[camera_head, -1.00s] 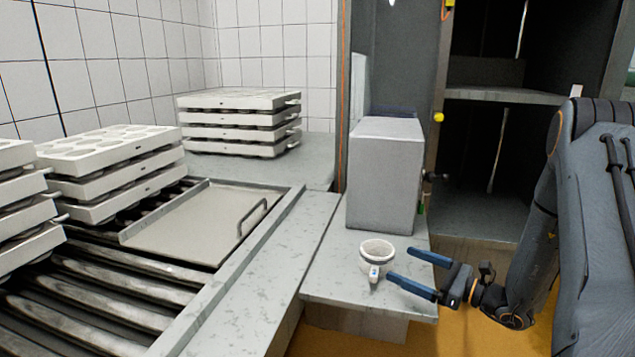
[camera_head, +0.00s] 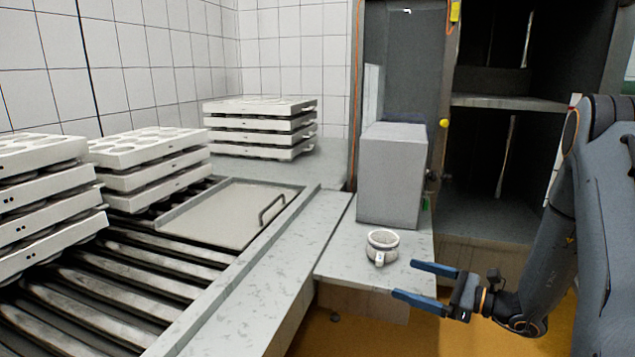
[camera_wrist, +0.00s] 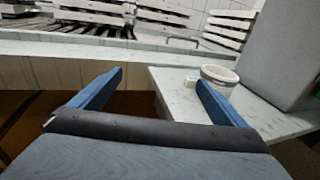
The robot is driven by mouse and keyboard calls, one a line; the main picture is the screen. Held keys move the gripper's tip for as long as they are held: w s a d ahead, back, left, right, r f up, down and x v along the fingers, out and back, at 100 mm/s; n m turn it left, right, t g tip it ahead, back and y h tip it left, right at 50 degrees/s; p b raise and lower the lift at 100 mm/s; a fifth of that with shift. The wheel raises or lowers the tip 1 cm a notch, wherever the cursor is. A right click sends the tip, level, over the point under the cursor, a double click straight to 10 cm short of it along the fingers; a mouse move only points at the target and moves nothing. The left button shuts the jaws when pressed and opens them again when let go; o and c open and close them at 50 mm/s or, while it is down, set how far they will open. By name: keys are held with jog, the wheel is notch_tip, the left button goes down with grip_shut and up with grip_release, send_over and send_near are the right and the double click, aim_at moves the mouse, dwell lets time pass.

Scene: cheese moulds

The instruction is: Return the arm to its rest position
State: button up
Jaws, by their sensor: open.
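My gripper (camera_head: 418,283) is open and empty, its two blue fingers pointing left near the right front edge of the grey side table (camera_head: 345,262). In the wrist view my gripper (camera_wrist: 152,100) shows its fingers spread wide with nothing between them. My arm reaches in from the right side of the head view. A small white mould cup (camera_head: 382,247) stands upright on the side table, left of and apart from the fingers. In the wrist view the cup (camera_wrist: 217,78) appears behind the right finger, which partly overlaps it.
A grey box (camera_head: 392,178) stands behind the cup. Stacks of white mould trays (camera_head: 262,122) sit at the back and left. A metal plate with a handle (camera_head: 225,213) lies over the rollers (camera_head: 120,275). A dark open cabinet (camera_head: 505,160) is at the back right.

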jog(key=s+a+r+n+g+h+p, duration=0.1)
jog(key=s+a+r+n+g+h, duration=0.1)
jog(key=s+a+n+g, duration=0.5)
jog(key=s+a+r+n+g+h, duration=0.1)
jog(key=s+a+n+g, duration=0.3)
jog(key=s, duration=0.5)
jog(key=s+d+r+n+h, duration=0.2)
jog(key=s+d+n+h, duration=0.1)
jog(key=s+n+h, duration=0.2)
jog(key=s+d+r+n+t+h+p, duration=0.1)
jog(key=s+d+r+n+h, duration=0.1)
jog(key=s+n+h, duration=0.3)
jog(key=d+n+h, duration=0.1)
jog(key=n, duration=0.2)
jog(key=shift+s+r+n, duration=0.25)
jog(key=shift+r+n, duration=0.05)
jog(key=shift+r, duration=0.1)
